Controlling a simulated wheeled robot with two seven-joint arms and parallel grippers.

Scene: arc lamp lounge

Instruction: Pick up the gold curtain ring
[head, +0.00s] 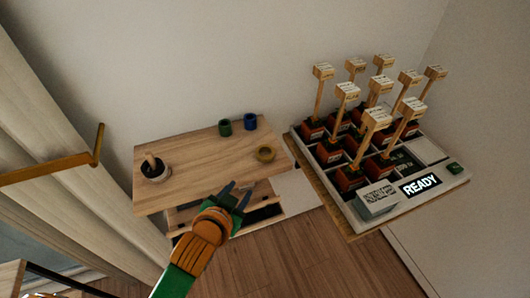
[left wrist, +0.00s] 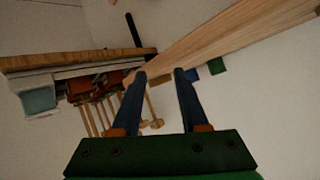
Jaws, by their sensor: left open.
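The gold curtain ring (head: 265,154) lies near the front right edge of the wooden tabletop (head: 190,150). It also shows in the left wrist view as a small gold shape (left wrist: 160,79) between my fingertips, with some distance to it that I cannot judge. My left gripper (head: 237,189) is open and empty, in front of the table's edge, to the left of and nearer than the ring. Its two dark fingers also show in the left wrist view (left wrist: 160,73), apart from each other. My right gripper is in neither view.
A dark pot (head: 155,168) stands at the table's left. Curtains (head: 75,150) hang left.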

